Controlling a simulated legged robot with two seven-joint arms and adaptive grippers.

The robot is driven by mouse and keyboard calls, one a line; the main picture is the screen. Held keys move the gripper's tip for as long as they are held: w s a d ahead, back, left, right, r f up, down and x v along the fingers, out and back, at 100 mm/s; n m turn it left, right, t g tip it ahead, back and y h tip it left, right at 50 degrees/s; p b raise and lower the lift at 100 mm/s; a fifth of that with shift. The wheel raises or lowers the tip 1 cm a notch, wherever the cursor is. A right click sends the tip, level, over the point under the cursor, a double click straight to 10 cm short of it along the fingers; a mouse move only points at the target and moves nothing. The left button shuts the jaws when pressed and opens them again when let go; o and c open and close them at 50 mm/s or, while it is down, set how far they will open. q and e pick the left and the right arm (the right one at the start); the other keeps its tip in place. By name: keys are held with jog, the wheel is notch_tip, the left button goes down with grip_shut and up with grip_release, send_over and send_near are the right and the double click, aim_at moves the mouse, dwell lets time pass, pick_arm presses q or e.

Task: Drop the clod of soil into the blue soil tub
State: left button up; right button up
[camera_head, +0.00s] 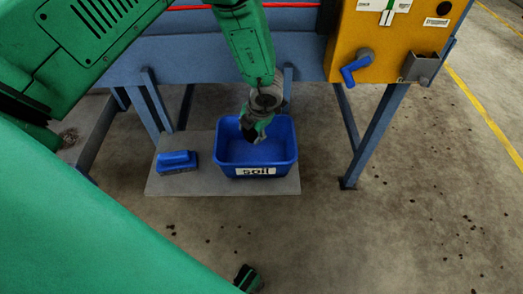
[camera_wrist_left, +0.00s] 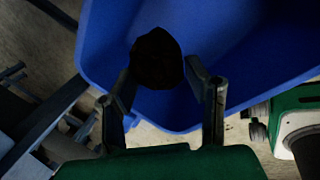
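The blue soil tub (camera_head: 284,172) stands on a grey slab, its white label reading "soil" facing me. Its blue wall also fills much of the left wrist view (camera_wrist_left: 250,45). My left gripper (camera_head: 256,132) points down over the tub's opening. In the left wrist view, the dark, roundish clod of soil (camera_wrist_left: 157,58) is between the two fingertips of the left gripper (camera_wrist_left: 158,75), which appear to touch it on both sides. The blue tub is behind it. A small green and black tip at the bottom of the head view may be my right gripper (camera_head: 248,279); its fingers cannot be made out.
A blue brush (camera_head: 177,160) lies on the grey slab (camera_head: 220,187) left of the tub. The blue-grey machine frame (camera_head: 375,135) has legs behind and right of the tub. A yellow panel (camera_head: 400,45) with a blue handle is above right. Dark crumbs dot the concrete floor.

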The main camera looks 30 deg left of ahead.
pick_arm(q)
jog(key=o, duration=0.3)
jog(key=shift+a, duration=0.15)
jog(key=shift+o, duration=0.2)
jog(key=shift+a+f, duration=0.15)
jog(key=shift+a, duration=0.2)
jog(key=v, duration=1.1)
jog(key=shift+r, duration=0.45)
jog(key=shift+d, duration=0.15)
